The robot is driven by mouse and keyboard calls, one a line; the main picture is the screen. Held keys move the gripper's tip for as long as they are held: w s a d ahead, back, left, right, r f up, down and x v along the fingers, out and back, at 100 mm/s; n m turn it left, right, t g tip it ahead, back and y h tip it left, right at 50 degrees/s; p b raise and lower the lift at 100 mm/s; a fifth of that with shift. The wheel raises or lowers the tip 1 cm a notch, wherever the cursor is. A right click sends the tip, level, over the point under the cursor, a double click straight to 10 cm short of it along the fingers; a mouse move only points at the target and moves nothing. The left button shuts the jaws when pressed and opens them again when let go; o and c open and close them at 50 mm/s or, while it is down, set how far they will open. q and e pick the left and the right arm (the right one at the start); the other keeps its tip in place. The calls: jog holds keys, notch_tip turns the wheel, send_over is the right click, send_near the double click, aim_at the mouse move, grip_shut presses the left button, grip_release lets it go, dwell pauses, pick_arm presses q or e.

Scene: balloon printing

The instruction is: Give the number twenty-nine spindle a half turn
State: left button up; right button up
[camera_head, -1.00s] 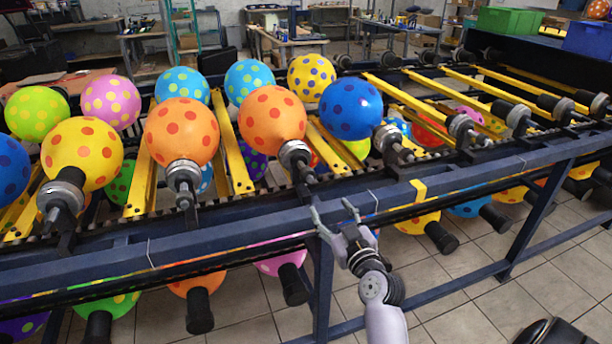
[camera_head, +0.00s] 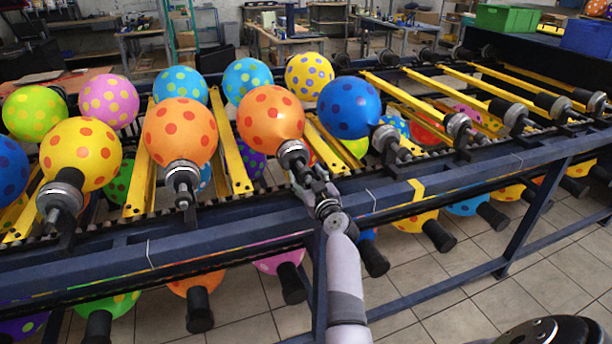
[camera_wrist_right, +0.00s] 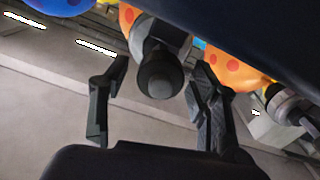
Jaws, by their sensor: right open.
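Several spindles with balloons stand in a row along the rack; I cannot read a number on any of them. My right gripper (camera_head: 314,190) is at the spindle (camera_head: 293,152) of an orange balloon with red dots (camera_head: 270,116). In the right wrist view my right gripper (camera_wrist_right: 158,105) is open, with the dark round end of that spindle (camera_wrist_right: 160,75) between and just beyond its two fingers. I cannot tell whether either finger touches it. My left gripper is not in view.
A second orange balloon's spindle (camera_head: 182,178) is to the left and a blue balloon's spindle (camera_head: 388,138) to the right. The dark blue front rail (camera_head: 230,232) runs below the spindles. Yellow bars (camera_head: 230,150) lie between balloons.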

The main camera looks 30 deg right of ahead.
jog(key=shift+w+d, duration=0.1)
jog(key=shift+w, duration=0.2)
jog(key=c, duration=1.1)
jog(key=shift+c, duration=0.2)
jog(key=shift+c, duration=0.2)
